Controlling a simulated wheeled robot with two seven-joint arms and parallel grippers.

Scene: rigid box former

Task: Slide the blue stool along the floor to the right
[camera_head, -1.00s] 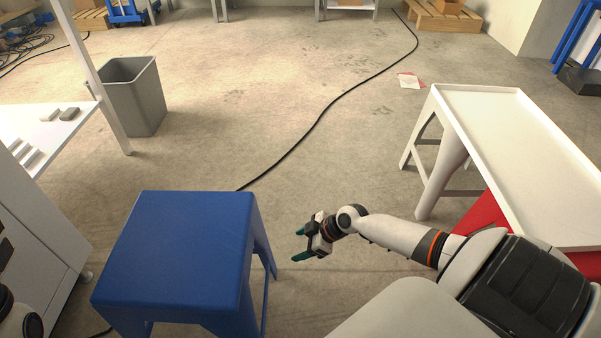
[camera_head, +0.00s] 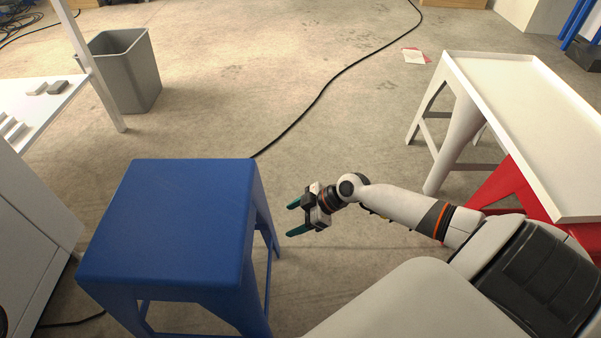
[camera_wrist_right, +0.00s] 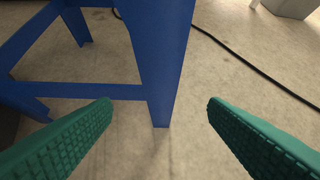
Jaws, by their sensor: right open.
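The blue stool (camera_head: 172,222) stands upright on the floor at the left front of the head view, its square seat seen from above. My right gripper (camera_head: 293,218) is just right of the stool, its green fingers pointing left at it. The gripper is open and empty, with a gap to the stool. In the right wrist view, one stool leg (camera_wrist_right: 165,75) comes down ahead, between the lines of the two open fingers (camera_wrist_right: 160,130). The foot of that leg rests on the floor. My left gripper is not in view.
A white tray-topped table (camera_head: 510,90) stands at the right with a red stool (camera_head: 500,190) under it. A grey bin (camera_head: 130,75) and a white shelf (camera_head: 40,105) are at the left. A black cable (camera_head: 325,92) crosses the floor behind the stool. Floor between is clear.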

